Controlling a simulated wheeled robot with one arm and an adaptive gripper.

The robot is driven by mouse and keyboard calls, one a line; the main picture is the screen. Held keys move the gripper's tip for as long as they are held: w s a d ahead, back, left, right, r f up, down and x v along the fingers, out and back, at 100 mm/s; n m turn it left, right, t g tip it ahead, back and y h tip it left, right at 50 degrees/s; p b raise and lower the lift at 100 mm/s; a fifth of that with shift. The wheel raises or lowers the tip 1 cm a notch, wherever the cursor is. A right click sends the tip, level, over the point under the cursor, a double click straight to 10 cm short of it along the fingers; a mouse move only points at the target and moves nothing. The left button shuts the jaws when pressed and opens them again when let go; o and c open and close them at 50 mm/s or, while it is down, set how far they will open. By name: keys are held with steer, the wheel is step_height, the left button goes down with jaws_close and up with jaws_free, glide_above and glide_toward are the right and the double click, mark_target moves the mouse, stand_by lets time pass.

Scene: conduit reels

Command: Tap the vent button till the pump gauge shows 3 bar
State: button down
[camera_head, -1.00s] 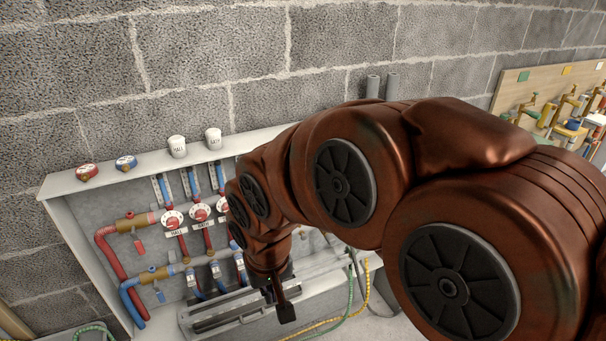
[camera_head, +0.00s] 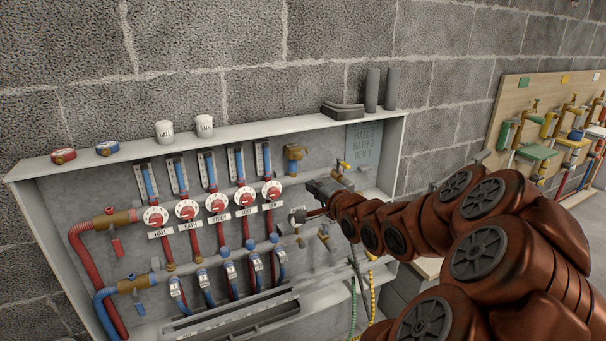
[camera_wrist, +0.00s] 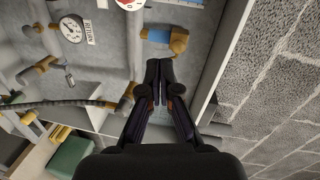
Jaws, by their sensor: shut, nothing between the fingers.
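My gripper (camera_head: 312,186) is at the right part of the manifold cabinet, in front of its back panel. In the wrist view my gripper (camera_wrist: 157,72) is shut and empty, with its dark fingers side by side. The tips appear near a brass fitting (camera_wrist: 179,42) with a blue part; whether they touch anything is unclear. A round white gauge (camera_wrist: 72,29) beside a RETURN label shows there; its reading is too small to tell. I cannot make out a vent button or a gauge marked as the pump's.
The cabinet (camera_head: 240,137) holds several red-and-white dials (camera_head: 217,203) over red and blue pipes. White cups (camera_head: 164,131) stand on its top. A grey notice plate (camera_head: 360,145) is at the right. A wooden board (camera_head: 515,100) with taps stands further right.

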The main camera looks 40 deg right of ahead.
mark_target(299, 157)
steer(key=shift+s+d+r+m+t+h+b, duration=0.15)
steer(key=shift+s+d+r+m+t, duration=0.15)
steer(key=shift+d, duration=0.15)
steer(key=shift+s+d+r+m+t+h+b, duration=0.15)
steer(key=shift+s+d+r+m+t, duration=0.15)
steer(key=shift+d, duration=0.2)
steer(key=shift+s+d+r+m+t+h+b, duration=0.1)
steer(key=shift+s+d+r+m+t+b, duration=0.1)
steer(key=shift+s+d+m, duration=0.2)
steer(key=shift+w, duration=0.1)
steer(key=x, duration=1.4)
steer(key=shift+f+b, duration=0.1)
steer(key=shift+b, duration=0.3)
steer(key=shift+d, duration=0.1)
steer(key=shift+w+d+r+p, duration=0.1)
steer(key=shift+w+r+p, duration=0.3)
steer(key=shift+p, duration=0.7)
steer(key=shift+w+d+f+p, duration=0.15)
steer(key=shift+w+f+p, duration=0.1)
steer(key=shift+w+p, duration=0.2)
steer(key=shift+f, duration=0.1)
